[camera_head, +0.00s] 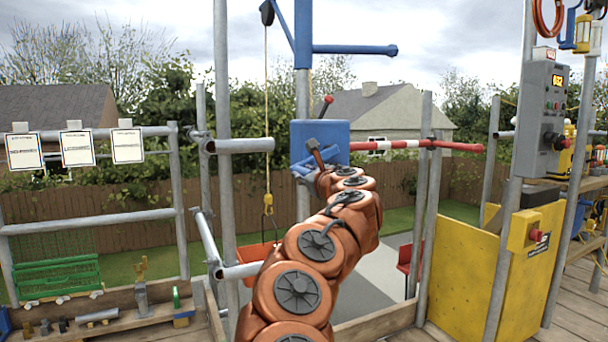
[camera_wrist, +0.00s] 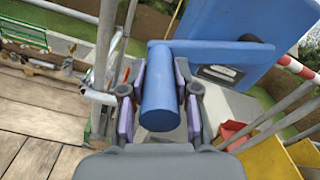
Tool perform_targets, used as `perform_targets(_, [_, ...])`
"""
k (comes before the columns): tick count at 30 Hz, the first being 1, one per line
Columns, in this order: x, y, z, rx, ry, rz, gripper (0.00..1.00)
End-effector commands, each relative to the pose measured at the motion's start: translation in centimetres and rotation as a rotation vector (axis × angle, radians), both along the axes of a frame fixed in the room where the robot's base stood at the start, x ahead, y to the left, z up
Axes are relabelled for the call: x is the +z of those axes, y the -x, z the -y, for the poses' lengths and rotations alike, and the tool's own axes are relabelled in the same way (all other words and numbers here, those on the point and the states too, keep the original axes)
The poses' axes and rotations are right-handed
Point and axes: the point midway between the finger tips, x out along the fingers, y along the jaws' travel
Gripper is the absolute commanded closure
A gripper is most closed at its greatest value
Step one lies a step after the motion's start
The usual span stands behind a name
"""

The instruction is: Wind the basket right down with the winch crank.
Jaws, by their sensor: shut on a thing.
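The blue winch (camera_head: 335,135) is a box on the post, with a red-knobbed lever (camera_head: 327,101) on top. Its blue crank handle (camera_wrist: 159,103) lies between the pads of my gripper (camera_wrist: 160,88), which is shut on it. In the head view my gripper (camera_head: 312,170) is at the winch's lower left, largely hidden by my arm. A rope (camera_head: 266,100) runs from the pulley to a yellow hook block (camera_head: 268,202). The orange-red basket (camera_head: 256,252) hangs below it, partly hidden by my arm and a rail; I cannot tell its height.
Grey scaffold rails (camera_head: 88,226) stand left. A red-and-white bar (camera_head: 415,145) crosses right of the winch. A yellow panel (camera_head: 524,270) and control box (camera_head: 540,118) stand further right. A wooden ledge (camera_head: 120,318) with tools lies lower left.

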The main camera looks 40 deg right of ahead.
Motion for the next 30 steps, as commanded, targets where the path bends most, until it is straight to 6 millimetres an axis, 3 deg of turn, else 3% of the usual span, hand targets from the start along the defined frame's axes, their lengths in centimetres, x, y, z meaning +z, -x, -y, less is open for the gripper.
perform_targets(1, [-0.1,0.1,0.2,-0.005,-0.002,-0.001,1.00])
perform_targets(2, [-0.1,0.1,0.2,-0.005,-0.002,-0.001,0.67])
perform_targets(9, [0.0,0.0,0.0,-0.002,-0.002,0.001,0.44])
perform_targets(20, [0.1,0.2,-0.1,-0.001,-0.001,0.002,0.44])
perform_targets(30, [0.1,3.2,-0.8,-0.005,0.001,0.002,0.44])
